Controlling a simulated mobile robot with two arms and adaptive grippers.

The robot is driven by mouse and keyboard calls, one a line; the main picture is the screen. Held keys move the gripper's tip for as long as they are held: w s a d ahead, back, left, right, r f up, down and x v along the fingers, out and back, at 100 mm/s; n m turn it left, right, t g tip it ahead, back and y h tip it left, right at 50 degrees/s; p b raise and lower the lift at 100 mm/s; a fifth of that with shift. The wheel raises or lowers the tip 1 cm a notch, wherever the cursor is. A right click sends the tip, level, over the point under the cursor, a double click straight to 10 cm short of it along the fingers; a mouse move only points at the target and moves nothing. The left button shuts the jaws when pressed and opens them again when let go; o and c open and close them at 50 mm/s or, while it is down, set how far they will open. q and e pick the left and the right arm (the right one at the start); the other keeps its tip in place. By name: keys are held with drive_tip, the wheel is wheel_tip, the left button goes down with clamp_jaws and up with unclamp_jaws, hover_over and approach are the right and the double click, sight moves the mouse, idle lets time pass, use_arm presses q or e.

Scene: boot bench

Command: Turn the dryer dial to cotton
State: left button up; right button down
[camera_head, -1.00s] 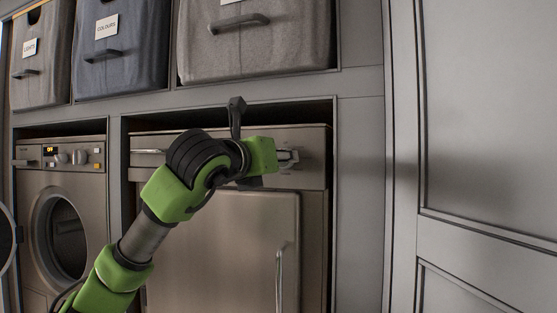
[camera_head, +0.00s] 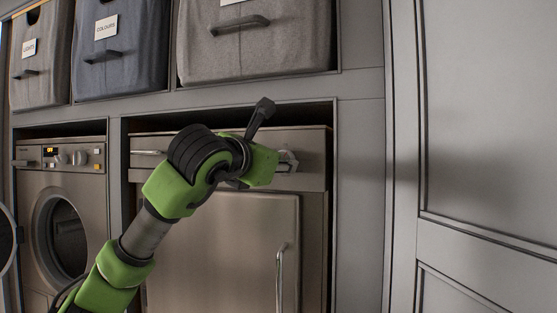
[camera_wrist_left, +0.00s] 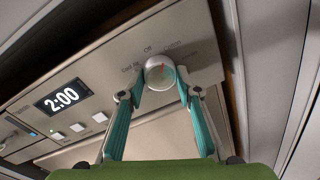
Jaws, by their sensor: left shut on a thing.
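The dryer (camera_head: 225,270) stands in the right bay under the counter, with a silver front and a vertical door handle. Its round silver dial (camera_wrist_left: 160,75) shows in the left wrist view, with a red mark near its top. The gripper hides the dial in the head view. My right gripper is in neither view.
The dryer display (camera_wrist_left: 62,99) reads 2:00, with several square buttons beside it. A washer (camera_head: 60,220) stands at the left. Fabric bins (camera_head: 255,45) fill the shelf above. A grey panelled door (camera_head: 485,110) is at the right.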

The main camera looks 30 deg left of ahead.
use_arm(q)
drive_tip(key=shift+r+m, duration=0.1)
drive_tip(key=shift+m, duration=0.9)
drive_tip(key=o, duration=1.1)
drive_tip(key=s+d, duration=0.2)
drive_tip(key=s, duration=1)
drive_tip(key=shift+r, duration=0.3)
drive_tip(key=shift+w+d, duration=0.1)
